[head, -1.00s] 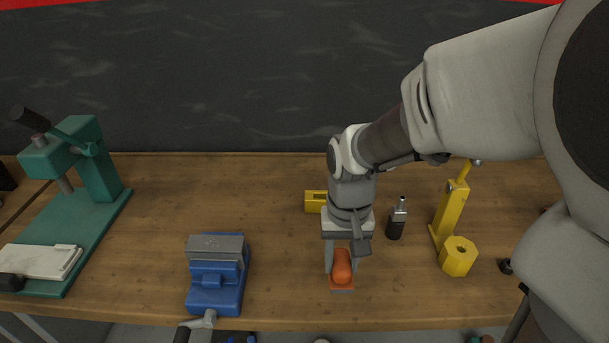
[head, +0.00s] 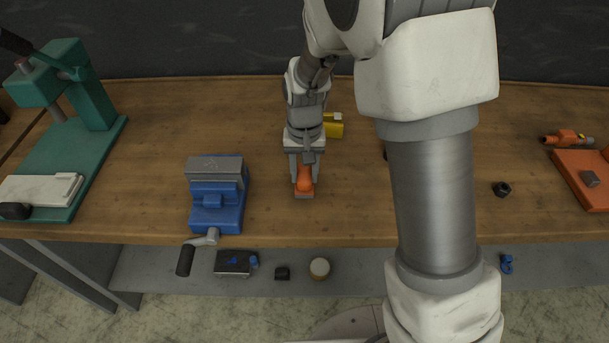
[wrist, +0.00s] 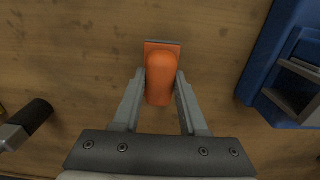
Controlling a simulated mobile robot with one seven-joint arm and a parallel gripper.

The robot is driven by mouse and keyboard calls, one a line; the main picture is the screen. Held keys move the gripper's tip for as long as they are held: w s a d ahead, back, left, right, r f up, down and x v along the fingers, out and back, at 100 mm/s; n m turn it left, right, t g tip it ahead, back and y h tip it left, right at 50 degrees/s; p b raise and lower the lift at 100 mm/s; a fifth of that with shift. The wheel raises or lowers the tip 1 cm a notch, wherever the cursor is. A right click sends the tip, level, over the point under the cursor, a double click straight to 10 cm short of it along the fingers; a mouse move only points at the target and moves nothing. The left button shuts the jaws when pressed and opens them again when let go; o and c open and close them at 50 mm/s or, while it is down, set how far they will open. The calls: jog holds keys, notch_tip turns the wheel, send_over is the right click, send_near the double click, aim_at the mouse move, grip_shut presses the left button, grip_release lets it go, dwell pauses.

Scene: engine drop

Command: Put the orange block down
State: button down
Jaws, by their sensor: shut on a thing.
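The orange block (head: 304,183) is between the fingers of my gripper (head: 303,177) over the wooden workbench, right of the blue vise. In the wrist view the orange block (wrist: 161,77) has a rounded body and a flat plate at its far end. My gripper (wrist: 160,90) is shut on the rounded part, one finger on each side. The block is at or close above the bench top; I cannot tell whether its underside touches the wood.
A blue vise (head: 216,197) stands left of my gripper. A yellow object (head: 333,126) lies behind it. A green press (head: 88,100) is at the far left. A black nut (head: 501,189) and an orange-based fixture (head: 583,172) are at the right. Bare wood (head: 265,200) surrounds the block.

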jog(key=shift+f, duration=0.9)
jog(key=shift+f, duration=0.1)
jog(key=shift+c, duration=2.2)
grip_release()
